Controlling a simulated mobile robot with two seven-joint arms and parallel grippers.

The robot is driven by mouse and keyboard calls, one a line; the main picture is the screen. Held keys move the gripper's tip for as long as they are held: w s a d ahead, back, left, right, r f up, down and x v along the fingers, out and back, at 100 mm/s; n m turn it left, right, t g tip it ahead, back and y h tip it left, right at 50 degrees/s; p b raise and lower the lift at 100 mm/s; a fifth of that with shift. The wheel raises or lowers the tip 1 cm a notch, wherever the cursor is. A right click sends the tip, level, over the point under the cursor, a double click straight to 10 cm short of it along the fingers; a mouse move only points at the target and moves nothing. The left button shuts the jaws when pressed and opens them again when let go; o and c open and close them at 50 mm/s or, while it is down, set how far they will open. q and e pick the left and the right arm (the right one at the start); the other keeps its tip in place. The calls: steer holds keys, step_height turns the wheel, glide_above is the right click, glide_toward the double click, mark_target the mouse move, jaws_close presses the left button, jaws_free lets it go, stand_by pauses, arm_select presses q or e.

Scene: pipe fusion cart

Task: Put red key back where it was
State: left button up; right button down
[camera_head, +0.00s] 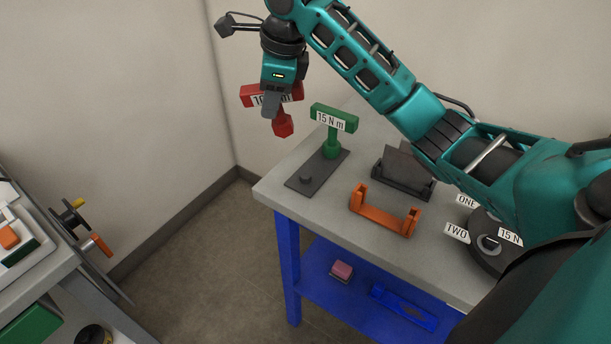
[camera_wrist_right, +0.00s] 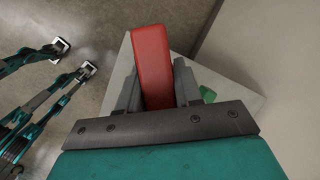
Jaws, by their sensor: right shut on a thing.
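The red key (camera_head: 282,125), with a wide top bearing a partly hidden white label, is held up in the air by my right gripper (camera_head: 271,104). In the right wrist view the red key (camera_wrist_right: 152,68) sits between the two grey fingers, shut on it. In the head view it appears left of a dark grey plate (camera_head: 312,177) on the table. The green key (camera_head: 332,140), labelled 15 N m, stands upright on the plate's far part. A short dark post (camera_head: 306,178) on its near part is bare. My left gripper is not in view.
The grey table (camera_head: 280,178) also bears an orange bracket (camera_head: 385,218), a dark holder (camera_head: 403,170) and a round dial (camera_head: 489,243) with labels ONE and TWO. Another cart (camera_head: 45,268) stands at left. Open floor lies between. Walls close off the back.

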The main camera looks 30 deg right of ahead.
mark_target(303, 88)
steer(key=s+d+r+m, duration=0.1)
steer(key=r, duration=0.2)
steer(key=s+d+r+m+y, duration=0.1)
steer(key=r, duration=0.3)
steer(key=s+d+r+y, duration=0.1)
steer(key=d+r, duration=0.1)
steer(key=r, duration=0.1)
steer(key=shift+s+r+m+g+p, duration=0.3)
steer(key=shift+s+m+p, duration=0.05)
steer(key=shift+s+m, duration=0.05)
steer(key=shift+s, duration=0.15)
steer(key=shift+y, duration=0.3)
step_height(303, 88, down, 8)
steer(key=shift+f, duration=0.15)
step_height(303, 88, down, 11)
steer(key=b, duration=0.3)
steer(key=shift+f, duration=0.15)
steer(key=c, duration=0.8)
jaws_free()
